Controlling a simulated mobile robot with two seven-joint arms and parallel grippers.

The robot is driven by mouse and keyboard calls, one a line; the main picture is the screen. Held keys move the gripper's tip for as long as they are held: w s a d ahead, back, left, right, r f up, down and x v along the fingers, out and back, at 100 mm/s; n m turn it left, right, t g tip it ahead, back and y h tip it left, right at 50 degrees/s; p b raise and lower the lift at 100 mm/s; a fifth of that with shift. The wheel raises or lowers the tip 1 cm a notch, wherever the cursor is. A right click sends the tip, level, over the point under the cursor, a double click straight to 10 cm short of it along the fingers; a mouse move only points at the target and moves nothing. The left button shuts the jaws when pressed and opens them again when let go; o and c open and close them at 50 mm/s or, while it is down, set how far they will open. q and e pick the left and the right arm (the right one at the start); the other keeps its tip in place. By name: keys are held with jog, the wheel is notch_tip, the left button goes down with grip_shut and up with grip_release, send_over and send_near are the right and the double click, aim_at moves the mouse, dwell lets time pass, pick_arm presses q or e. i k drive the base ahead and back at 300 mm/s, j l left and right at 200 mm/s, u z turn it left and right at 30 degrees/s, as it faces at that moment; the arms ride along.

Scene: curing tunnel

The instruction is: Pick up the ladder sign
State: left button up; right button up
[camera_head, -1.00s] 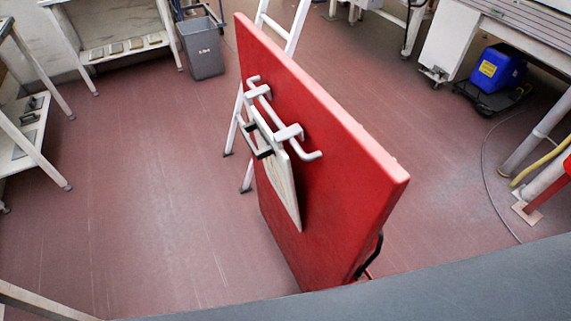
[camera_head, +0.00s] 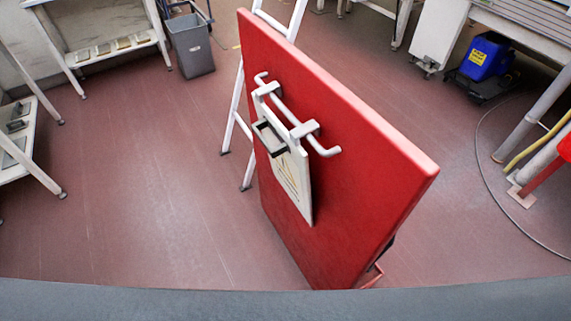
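The ladder sign (camera_head: 293,182) is a thin white panel with dark and yellowish markings on its face. It hangs upright on a white rail with hooks (camera_head: 299,125) fixed to the left face of a tall red board (camera_head: 340,165). Neither of my grippers shows in the head view.
A grey bin (camera_head: 191,45) stands at the back left near a white shelf (camera_head: 112,50). A blue container (camera_head: 488,55) sits on a dark dolly at the back right, with a cable on the floor. The reddish floor (camera_head: 130,190) left of the board is clear.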

aim_at(289, 162)
jog(key=l+u, duration=0.1)
jog(key=l, duration=0.3)
jog(key=k+l+u, duration=0.1)
jog(key=l, duration=0.3)
jog(key=k+l+u, duration=0.1)
jog(key=l, duration=0.3)
jog(key=k+l+u, duration=0.1)
jog(key=l, duration=0.3)
jog(key=k+l+u, duration=0.1)
jog(key=l, duration=0.25)
